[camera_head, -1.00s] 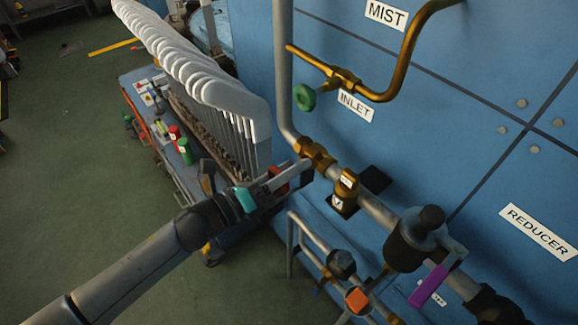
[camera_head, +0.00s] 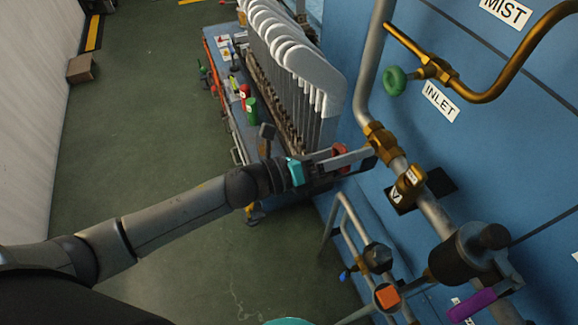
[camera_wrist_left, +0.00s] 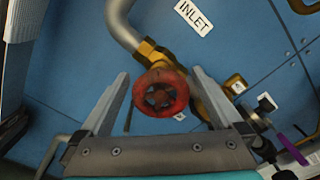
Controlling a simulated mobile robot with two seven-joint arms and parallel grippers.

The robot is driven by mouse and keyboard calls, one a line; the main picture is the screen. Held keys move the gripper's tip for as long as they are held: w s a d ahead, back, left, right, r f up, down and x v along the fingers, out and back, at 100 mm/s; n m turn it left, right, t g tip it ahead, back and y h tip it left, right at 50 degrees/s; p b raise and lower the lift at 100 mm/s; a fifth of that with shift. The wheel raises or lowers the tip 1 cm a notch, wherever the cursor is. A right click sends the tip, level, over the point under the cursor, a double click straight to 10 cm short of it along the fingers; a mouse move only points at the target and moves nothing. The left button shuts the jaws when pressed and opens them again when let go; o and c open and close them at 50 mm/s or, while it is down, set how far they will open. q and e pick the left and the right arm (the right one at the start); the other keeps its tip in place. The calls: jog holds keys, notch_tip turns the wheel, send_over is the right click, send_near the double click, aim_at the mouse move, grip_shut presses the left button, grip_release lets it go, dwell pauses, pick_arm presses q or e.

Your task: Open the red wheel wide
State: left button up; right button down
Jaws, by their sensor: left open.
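The red wheel (camera_wrist_left: 160,93) is a round spoked handwheel on a brass valve (camera_wrist_left: 155,55) in the grey pipe below the INLET label. In the left wrist view it sits between the two fingers of my left gripper (camera_wrist_left: 160,90), with a gap on both sides. In the head view the red wheel (camera_head: 341,158) is partly hidden behind the fingers of my left gripper (camera_head: 360,158). The gripper is open and holds nothing. I do not see my right gripper.
A green wheel (camera_head: 395,81) sits on the brass mist pipe above. A brass fitting (camera_head: 410,182), a dark reducer body (camera_head: 462,252) and a purple lever (camera_head: 472,305) lie along the pipe. A rack of white sock boards (camera_head: 315,80) stands behind. The floor at left is mostly clear.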

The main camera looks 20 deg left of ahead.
pick_arm(q)
jog(key=v, duration=1.3)
jog(key=shift+s+a+b, duration=0.2)
jog(key=shift+b, duration=0.2)
